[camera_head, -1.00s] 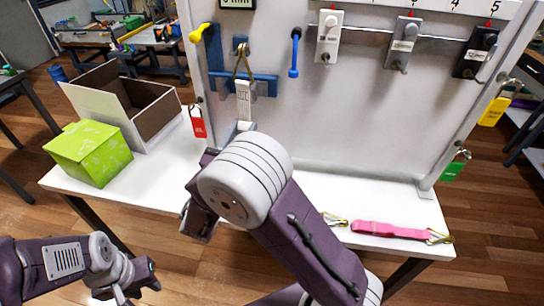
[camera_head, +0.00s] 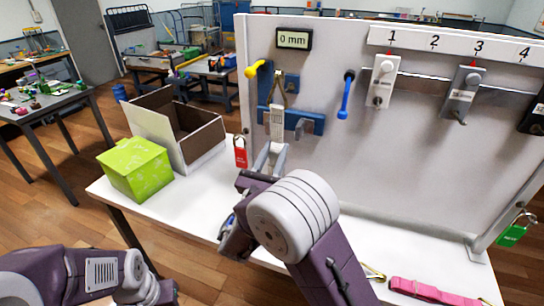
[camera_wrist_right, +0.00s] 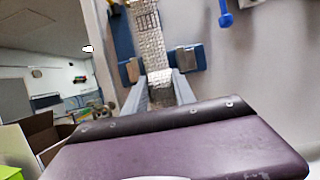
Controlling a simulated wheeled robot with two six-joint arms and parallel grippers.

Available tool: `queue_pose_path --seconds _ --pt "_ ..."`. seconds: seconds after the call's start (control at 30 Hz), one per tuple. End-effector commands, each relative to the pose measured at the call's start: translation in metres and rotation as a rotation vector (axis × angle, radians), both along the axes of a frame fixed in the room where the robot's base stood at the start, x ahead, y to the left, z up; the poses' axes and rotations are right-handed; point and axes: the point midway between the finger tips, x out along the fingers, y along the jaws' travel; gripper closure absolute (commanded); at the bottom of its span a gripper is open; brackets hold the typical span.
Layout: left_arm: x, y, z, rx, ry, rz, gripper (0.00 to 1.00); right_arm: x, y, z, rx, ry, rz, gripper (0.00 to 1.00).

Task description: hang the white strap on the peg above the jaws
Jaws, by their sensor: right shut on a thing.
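The white strap (camera_head: 277,122) hangs upright in front of the blue jaws (camera_head: 304,122) on the wall panel, with a brass hook (camera_head: 281,90) at its top. The hook is close to the blue peg mount (camera_head: 292,82) above the jaws; I cannot tell whether it is on the peg. My right gripper (camera_head: 270,158) is shut on the strap's lower part. In the right wrist view the strap (camera_wrist_right: 149,42) runs up from between the two grey fingers (camera_wrist_right: 158,88). My left arm shows at the lower left, but its fingers are out of view.
A red padlock (camera_head: 240,152) hangs at the panel's left edge. An open box (camera_head: 205,140) and a green box (camera_head: 137,170) stand left. A pink strap (camera_head: 432,292) lies at the right front.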

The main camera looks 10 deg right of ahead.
Motion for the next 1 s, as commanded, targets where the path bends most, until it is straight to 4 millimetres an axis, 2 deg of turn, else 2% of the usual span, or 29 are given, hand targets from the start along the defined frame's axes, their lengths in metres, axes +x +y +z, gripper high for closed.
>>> queue_pose_path --seconds 0.63,1.0 --pt "0.000 0.000 0.002 0.000 0.000 0.000 0.67 0.040 -0.027 -0.004 0.001 0.000 -0.002 1.00" --pt "0.000 0.000 -0.011 0.000 0.000 0.000 0.67 0.049 -0.033 -0.017 0.000 -0.001 -0.001 1.00"
